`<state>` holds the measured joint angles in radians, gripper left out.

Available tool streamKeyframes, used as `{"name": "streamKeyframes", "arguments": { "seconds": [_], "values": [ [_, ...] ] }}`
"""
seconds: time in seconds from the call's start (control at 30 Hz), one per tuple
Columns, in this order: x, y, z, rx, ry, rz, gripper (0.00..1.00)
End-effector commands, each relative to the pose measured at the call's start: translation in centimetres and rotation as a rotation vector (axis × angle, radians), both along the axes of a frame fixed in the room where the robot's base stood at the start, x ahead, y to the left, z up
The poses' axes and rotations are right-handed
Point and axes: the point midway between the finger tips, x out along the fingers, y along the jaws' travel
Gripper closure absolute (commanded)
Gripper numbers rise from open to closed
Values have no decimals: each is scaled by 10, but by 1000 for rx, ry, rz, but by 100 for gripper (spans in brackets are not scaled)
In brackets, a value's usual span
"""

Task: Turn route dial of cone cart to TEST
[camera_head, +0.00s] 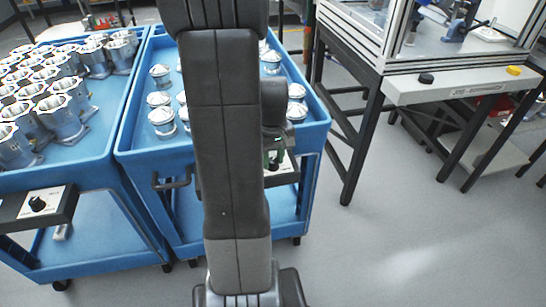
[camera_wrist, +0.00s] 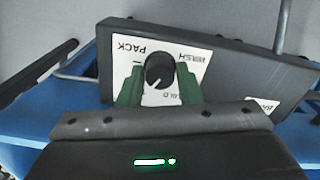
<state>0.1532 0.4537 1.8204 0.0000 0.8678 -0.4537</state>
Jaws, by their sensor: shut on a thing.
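The route dial (camera_wrist: 159,70) is a round black knob on a white label plate in the wrist view. I can read PACK and a word like WASH, with letters like "LD" below; I cannot make out TEST. A pale pointer mark shows on the knob's lower left part. My gripper (camera_wrist: 160,88) has its green fingers on both sides of the knob and is shut on it. The cone cart (camera_head: 320,105) is the blue middle cart in the head view, carrying cone-topped metal parts (camera_head: 161,116). My arm hides much of it and the dial there.
Another blue cart (camera_head: 100,150) full of flanged metal housings stands at the left, with its own black dial (camera_head: 37,203). A dark-legged workbench (camera_head: 365,130) with a framed enclosure stands at the right. The grey floor at lower right is clear.

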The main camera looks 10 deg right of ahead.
Motion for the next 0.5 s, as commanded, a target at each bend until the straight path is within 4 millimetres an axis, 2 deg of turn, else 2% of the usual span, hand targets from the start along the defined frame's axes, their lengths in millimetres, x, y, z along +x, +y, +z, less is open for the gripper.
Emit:
{"name": "streamKeyframes", "arguments": {
  "seconds": [0.4,0.43,0.5],
  "values": [
    [1,0,0,0,-2,-5,91],
    [1,0,0,0,-2,-5,62],
    [0,0,0,-1,-1,-5,49]
  ]
}}
